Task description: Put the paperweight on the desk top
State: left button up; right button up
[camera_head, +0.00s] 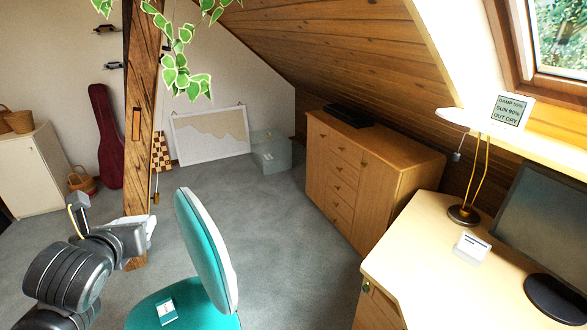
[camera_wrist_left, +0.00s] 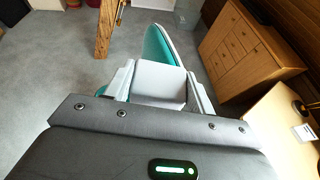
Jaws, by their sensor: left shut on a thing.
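My left gripper (camera_head: 142,224) is in front of the timber post, left of the teal chair, and well away from the desk. In the left wrist view, its pale fingers (camera_wrist_left: 159,92) are shut on a plain light-grey block (camera_wrist_left: 158,80), which looks like the paperweight. In the head view I cannot make the block out clearly from the fingers. The pale wood desk top (camera_head: 425,255) is at the right. My right gripper is in neither view.
The teal chair (camera_head: 205,250) stands between my left gripper and the desk. The desk bears a lamp (camera_head: 463,214), a white card (camera_head: 472,247) and a monitor (camera_head: 545,220); its front left part is bare. The timber post (camera_head: 138,110) rises behind the gripper.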

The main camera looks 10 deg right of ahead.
aim_at(441, 306)
jog(key=u, duration=0.95)
jog(key=i, duration=0.7)
jog(key=z, duration=4.1)
jog(key=i, duration=0.5)
